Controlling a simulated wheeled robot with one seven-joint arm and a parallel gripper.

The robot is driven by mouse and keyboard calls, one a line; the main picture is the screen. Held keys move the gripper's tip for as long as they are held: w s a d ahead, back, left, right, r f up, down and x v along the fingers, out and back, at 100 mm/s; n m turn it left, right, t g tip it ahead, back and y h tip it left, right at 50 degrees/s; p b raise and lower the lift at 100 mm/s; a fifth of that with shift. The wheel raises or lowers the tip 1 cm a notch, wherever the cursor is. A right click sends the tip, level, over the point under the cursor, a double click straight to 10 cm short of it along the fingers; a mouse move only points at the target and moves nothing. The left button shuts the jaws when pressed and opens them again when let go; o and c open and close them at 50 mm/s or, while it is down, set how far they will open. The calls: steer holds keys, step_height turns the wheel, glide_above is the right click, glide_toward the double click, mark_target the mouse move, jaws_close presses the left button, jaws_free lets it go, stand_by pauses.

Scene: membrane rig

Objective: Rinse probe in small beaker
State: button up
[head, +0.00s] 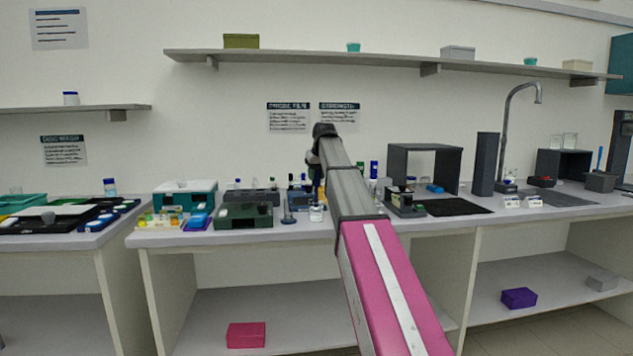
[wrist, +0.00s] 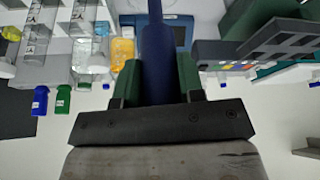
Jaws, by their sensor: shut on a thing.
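My gripper (wrist: 158,82) is shut on the dark blue probe (wrist: 157,45), which stands between its two green fingers in the wrist view. In the head view my gripper (head: 315,164) is at the far end of my arm, over the bench, partly hidden by the arm. A small clear beaker (head: 316,213) stands on the bench just below it, near the bench front. The probe's lower tip is not clearly shown, so I cannot tell whether it is inside the beaker. A blue meter (head: 299,201) sits left of the beaker.
A small dark device (head: 404,205) and a black mat (head: 452,206) lie to the right. A grey open-fronted box (head: 425,150) stands behind the mat. Several bottles crowd the area around my gripper.

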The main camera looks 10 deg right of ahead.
steer(key=shift+r, duration=2.8)
